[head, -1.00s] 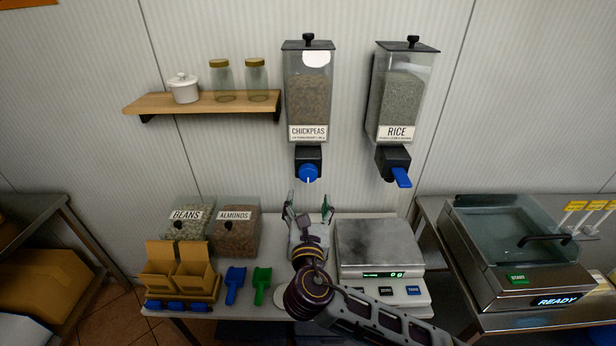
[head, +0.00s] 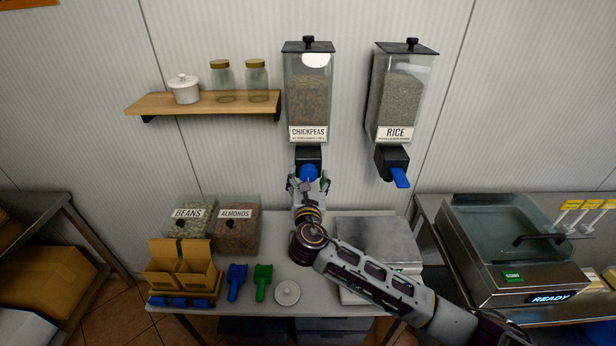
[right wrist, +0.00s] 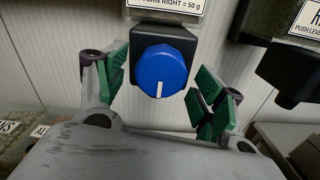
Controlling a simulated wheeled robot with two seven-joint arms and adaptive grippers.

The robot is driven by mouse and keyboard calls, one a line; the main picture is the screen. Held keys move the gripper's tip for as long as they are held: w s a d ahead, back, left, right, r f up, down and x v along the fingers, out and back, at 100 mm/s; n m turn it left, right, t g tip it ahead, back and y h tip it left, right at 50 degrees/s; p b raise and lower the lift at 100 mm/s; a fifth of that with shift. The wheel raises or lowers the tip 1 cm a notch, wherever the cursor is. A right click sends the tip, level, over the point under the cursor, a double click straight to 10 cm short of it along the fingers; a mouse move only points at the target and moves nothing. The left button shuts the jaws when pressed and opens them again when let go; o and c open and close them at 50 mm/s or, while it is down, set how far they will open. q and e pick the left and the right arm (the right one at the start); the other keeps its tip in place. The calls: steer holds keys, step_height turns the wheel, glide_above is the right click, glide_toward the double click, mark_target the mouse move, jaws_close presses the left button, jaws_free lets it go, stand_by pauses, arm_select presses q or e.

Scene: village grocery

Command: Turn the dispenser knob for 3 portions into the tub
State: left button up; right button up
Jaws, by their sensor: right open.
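The chickpeas dispenser (head: 309,95) hangs on the wall, with a blue round knob (head: 309,171) on its black outlet block. In the right wrist view the knob (right wrist: 161,68) faces me, its white mark pointing down. My right gripper (head: 308,182) is in front of the knob. Its green-padded fingers (right wrist: 160,88) are open, one on each side of the knob, with gaps visible on both sides. I cannot make out a tub; my arm hides part of the counter below the dispenser. My left gripper is not in view.
The rice dispenser (head: 400,95) with a blue lever (head: 400,178) hangs to the right. A scale (head: 375,238) stands below, partly behind my arm. Scoops (head: 236,280), a round white lid-like piece (head: 287,292) and bins of beans (head: 190,222) and almonds (head: 237,232) are on the counter.

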steer(key=shift+w, duration=0.25)
steer(key=c, duration=1)
steer(key=shift+m, duration=0.5)
